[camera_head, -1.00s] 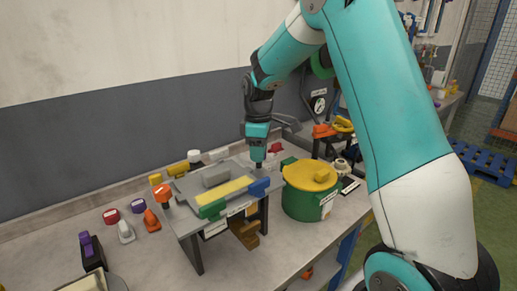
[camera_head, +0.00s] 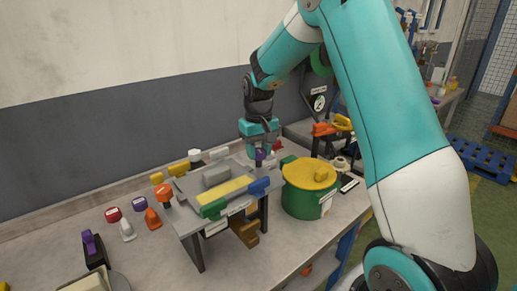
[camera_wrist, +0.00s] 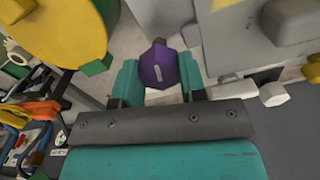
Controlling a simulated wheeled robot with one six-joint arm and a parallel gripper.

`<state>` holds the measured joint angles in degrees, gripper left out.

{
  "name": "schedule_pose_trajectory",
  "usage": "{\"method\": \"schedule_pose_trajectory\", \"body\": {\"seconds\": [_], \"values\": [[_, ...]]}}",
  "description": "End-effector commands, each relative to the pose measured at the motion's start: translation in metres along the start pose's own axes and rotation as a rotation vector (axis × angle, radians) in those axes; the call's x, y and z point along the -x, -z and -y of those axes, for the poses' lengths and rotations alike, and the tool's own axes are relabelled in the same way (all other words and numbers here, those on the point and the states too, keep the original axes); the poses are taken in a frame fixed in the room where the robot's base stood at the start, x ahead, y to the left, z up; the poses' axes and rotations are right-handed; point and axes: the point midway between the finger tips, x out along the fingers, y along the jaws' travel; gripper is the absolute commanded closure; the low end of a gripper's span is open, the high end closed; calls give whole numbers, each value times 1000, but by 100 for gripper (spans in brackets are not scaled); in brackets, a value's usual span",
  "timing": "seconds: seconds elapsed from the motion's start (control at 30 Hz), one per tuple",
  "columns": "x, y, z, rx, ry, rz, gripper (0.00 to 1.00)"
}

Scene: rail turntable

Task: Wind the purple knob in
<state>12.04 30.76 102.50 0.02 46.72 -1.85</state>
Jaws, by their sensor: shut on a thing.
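The purple knob (camera_wrist: 158,66) is a faceted piece with a small pale label, seen between my two teal fingers in the wrist view. My gripper (camera_wrist: 158,78) is shut on it, one finger on each side. In the head view the purple knob (camera_head: 260,155) shows as a small purple patch under my gripper (camera_head: 260,150), at the back right of the grey rail fixture (camera_head: 188,187). The knob's base and shaft are mostly hidden in the head view.
A green drum with a yellow lid (camera_head: 310,173) stands close to the right of the fixture. A blue block (camera_head: 260,186) and a green block (camera_head: 213,209) sit on the fixture's front edge. Several small knobs and levers line the bench at left.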

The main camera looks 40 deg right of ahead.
Motion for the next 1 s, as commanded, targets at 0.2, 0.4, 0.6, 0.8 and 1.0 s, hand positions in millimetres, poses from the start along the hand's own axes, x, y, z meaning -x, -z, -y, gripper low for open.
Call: {"method": "schedule_pose_trajectory", "body": {"seconds": [0.2,0.4,0.6,0.8,1.0], "values": [[1,0,0,-205,0,1,85],[1,0,0,-392,0,2,85],[0,0,1,-558,0,2,85],[0,0,1,-684,0,2,85],[0,0,1,-762,0,2,85]]}}
